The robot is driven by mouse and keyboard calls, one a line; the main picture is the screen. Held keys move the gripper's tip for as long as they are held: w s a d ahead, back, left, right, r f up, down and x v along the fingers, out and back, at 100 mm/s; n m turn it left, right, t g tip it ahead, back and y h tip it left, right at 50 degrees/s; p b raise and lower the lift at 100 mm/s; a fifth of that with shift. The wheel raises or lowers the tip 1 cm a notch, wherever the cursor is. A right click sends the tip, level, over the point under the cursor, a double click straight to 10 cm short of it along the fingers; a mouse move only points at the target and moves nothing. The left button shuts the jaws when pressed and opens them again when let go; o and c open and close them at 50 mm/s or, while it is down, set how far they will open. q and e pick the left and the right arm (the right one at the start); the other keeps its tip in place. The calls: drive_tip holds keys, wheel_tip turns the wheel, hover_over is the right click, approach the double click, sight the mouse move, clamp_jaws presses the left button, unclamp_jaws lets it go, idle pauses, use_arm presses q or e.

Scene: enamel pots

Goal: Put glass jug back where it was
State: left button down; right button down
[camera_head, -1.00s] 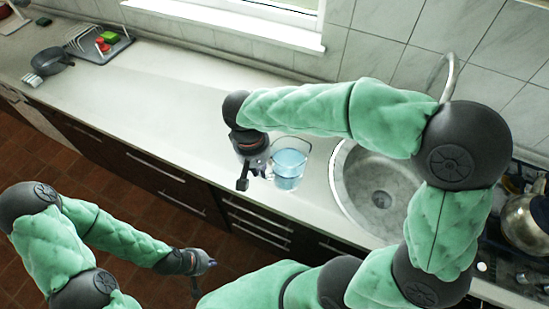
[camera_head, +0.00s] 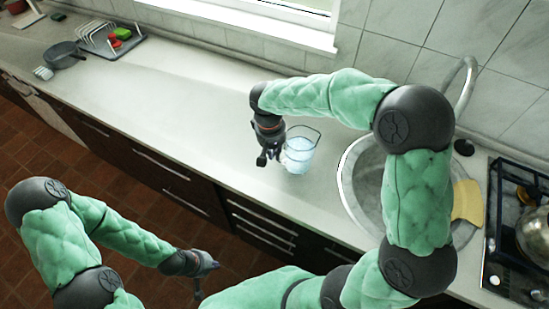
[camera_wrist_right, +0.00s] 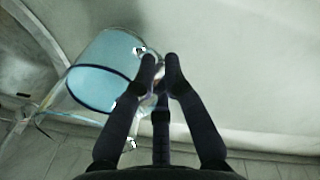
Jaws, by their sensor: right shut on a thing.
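The glass jug (camera_head: 299,150) is clear and holds pale blue liquid. It is upright at the counter, left of the sink; I cannot tell whether its base touches the surface. My right gripper (camera_head: 268,158) is at the jug's left side, shut on its handle. In the right wrist view the jug (camera_wrist_right: 100,72) lies to the left of the fingers, and the right gripper's fingertips (camera_wrist_right: 160,68) close around the handle, hiding part of it. My left gripper (camera_head: 198,284) hangs low over the floor in front of the cabinets, away from the jug; its fingers are too small to read.
The round sink (camera_head: 366,185) is right of the jug, with a yellow cloth (camera_head: 467,201) on its edge. A stove with a kettle (camera_head: 535,235) is at far right. A dish rack (camera_head: 108,42) and a dark pan (camera_head: 62,54) stand at far left. The counter (camera_head: 190,95) between is clear.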

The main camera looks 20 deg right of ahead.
drive_tip(key=shift+w+d+f+b, duration=0.1)
drive_tip(key=shift+w+f+b, duration=0.1)
drive_tip(key=shift+f, duration=0.65)
drive_tip(key=shift+w+d+f+b, duration=0.1)
drive_tip(key=shift+f+b, duration=0.05)
drive_tip(key=shift+f, duration=0.65)
drive_tip(key=shift+s+a+f, duration=0.1)
drive_tip(key=c, duration=1.3)
unclamp_jaws()
drive_tip(key=shift+f, duration=0.1)
drive_tip(key=r+p, duration=0.1)
drive_tip(key=r, duration=0.7)
drive_tip(key=a+r+p, duration=0.1)
drive_tip(key=r, duration=0.3)
drive_tip(key=shift+r+p, duration=0.1)
drive_tip(key=shift+p, duration=0.25)
